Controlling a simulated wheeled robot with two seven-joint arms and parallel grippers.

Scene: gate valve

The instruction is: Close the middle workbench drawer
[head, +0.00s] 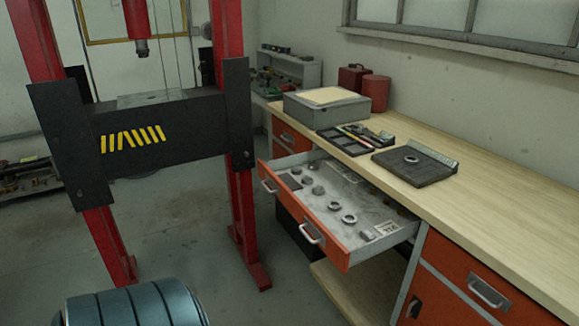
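The open drawer (325,238) has an orange-red front with two metal handles and a light grey inside. It is pulled far out of the workbench (487,207) toward the left. Several metal nuts, rings and small parts lie in it, and its front is clear of anything touching it. Neither of my grippers is in view.
A red press frame (230,110) with a black crossbeam stands left of the drawer. A grey box (326,108), a tool tray (354,138) and a dark plate with a ring (415,163) lie on the benchtop. Grey floor shows between press and drawer.

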